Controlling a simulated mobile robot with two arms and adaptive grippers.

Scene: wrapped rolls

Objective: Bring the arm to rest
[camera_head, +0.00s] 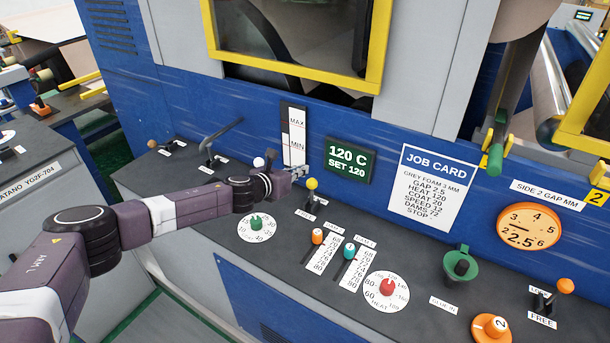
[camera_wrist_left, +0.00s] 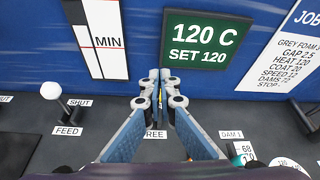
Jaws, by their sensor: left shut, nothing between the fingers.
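My left arm (camera_head: 160,215) comes in from the left over the dark control desk. Its gripper (camera_head: 301,171) is shut and empty, above the desk in front of the blue panel. Just below and right of the fingertips in the head view is a lever with a yellow knob (camera_head: 312,184); I cannot tell whether they touch. In the left wrist view the fingertips (camera_wrist_left: 160,88) are close together and mostly hide this lever. A label ending in "REE" shows between the fingers. My right gripper is not in view.
A white-knobbed lever (camera_wrist_left: 51,91) stands left of the gripper. Orange (camera_head: 317,236) and teal (camera_head: 349,250) sliders, a green-knobbed dial (camera_head: 256,222) and a red-knobbed dial (camera_head: 387,287) are on the desk. Behind are the level gauge (camera_head: 294,135), green display (camera_head: 349,160) and job card (camera_head: 432,185).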

